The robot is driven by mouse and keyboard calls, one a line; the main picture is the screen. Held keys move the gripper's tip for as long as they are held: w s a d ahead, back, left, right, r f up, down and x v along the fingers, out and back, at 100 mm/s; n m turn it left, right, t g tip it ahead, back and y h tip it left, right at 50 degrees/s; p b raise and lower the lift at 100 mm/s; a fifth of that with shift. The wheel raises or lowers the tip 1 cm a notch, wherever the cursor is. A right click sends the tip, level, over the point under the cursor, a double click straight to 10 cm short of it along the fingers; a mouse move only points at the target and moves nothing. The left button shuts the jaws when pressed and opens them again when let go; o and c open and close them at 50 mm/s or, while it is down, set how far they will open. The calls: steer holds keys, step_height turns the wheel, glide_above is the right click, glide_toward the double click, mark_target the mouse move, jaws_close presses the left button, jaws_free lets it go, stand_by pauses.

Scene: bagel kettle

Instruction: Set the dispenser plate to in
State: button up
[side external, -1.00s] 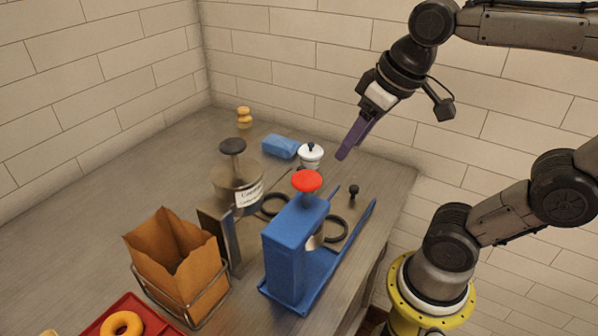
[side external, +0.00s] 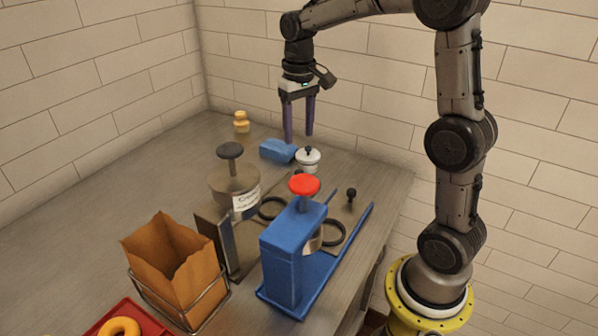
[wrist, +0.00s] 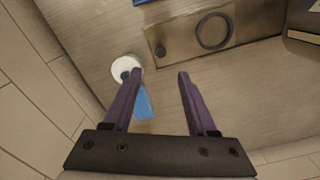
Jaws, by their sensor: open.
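The dispenser plate (side external: 335,207) is a flat metal slide with a black knob (side external: 351,194) and dark rings, beside a blue stand (side external: 282,262) with a red-topped plunger (side external: 304,185). The stand partly hides it. In the wrist view, the plate (wrist: 186,40) lies near the top, with its knob (wrist: 160,50) left of a dark ring (wrist: 214,31). My gripper (side external: 298,137) is open and empty, pointing down above the back of the counter, apart from the plate. In the wrist view, my gripper (wrist: 158,80) has its fingers spread below the knob.
A white lidded pot (side external: 308,160) and a blue block (side external: 278,150) stand near my fingers. A labelled canister (side external: 234,190) with a dark knob is left of the blue stand. A paper bag (side external: 172,258) in a wire holder and a red tray (side external: 108,318) are in front. The left counter is clear.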

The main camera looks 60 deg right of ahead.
mark_target(299, 172)
step_height(299, 172, down, 12)
steer(key=shift+f, duration=0.15)
stand_by(0.4)
jaws_close()
steer(key=shift+a, duration=0.1)
stand_by(1.2)
